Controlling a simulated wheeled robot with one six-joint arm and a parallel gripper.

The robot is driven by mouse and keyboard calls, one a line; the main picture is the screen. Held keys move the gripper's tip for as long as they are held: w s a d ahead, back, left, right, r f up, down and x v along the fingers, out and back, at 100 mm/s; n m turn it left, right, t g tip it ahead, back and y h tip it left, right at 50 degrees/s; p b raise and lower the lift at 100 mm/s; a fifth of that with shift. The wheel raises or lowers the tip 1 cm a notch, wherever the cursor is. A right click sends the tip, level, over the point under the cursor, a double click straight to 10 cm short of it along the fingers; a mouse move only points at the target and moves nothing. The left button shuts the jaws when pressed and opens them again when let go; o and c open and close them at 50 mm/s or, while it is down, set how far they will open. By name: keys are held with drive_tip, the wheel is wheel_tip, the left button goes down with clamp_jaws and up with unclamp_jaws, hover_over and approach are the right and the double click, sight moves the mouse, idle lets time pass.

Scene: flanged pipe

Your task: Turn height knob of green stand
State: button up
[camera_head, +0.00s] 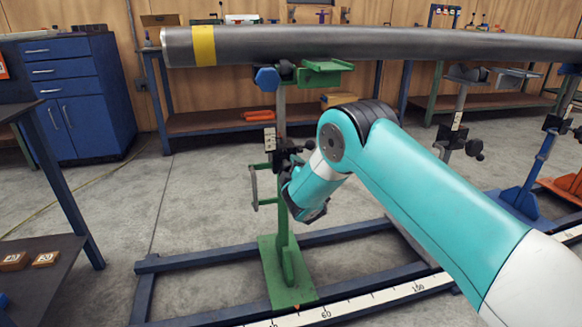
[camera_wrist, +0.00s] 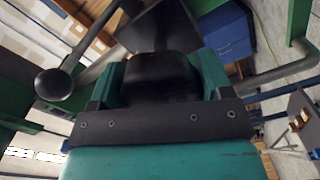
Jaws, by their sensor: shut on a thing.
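The green stand (camera_head: 281,240) stands on a blue floor rail in the head view, its upright post under the left end of a grey pipe (camera_head: 380,44). My gripper (camera_head: 297,165) is at the dark clamp on the post, coming from the right; the arm hides part of it. In the wrist view my gripper (camera_wrist: 162,80) has a teal finger on each side of a black knob (camera_wrist: 160,72), the height knob, and is shut on it. A black ball-ended lever (camera_wrist: 54,85) sticks out to the left, close to the fingers. The knob's far side is hidden.
A blue wheel (camera_head: 267,79) and a green bracket (camera_head: 322,70) sit under the pipe. A crank handle (camera_head: 256,187) hangs left of the post. A second stand (camera_head: 456,125) is to the right. A blue cabinet (camera_head: 83,95) is back left. The floor left of the stand is clear.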

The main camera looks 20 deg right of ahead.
drive_tip(key=n+p, duration=0.2)
drive_tip(key=n, duration=0.2)
drive_tip(key=shift+a+r, duration=0.1)
drive_tip(key=shift+r, duration=0.05)
drive_tip(key=shift+n+p, duration=1)
drive_tip(key=shift+n, duration=0.8)
drive_tip(key=shift+s, duration=0.1)
drive_tip(key=o, duration=0.9)
drive_tip(key=s+b, duration=1.7)
drive_tip(key=shift+s, duration=0.15)
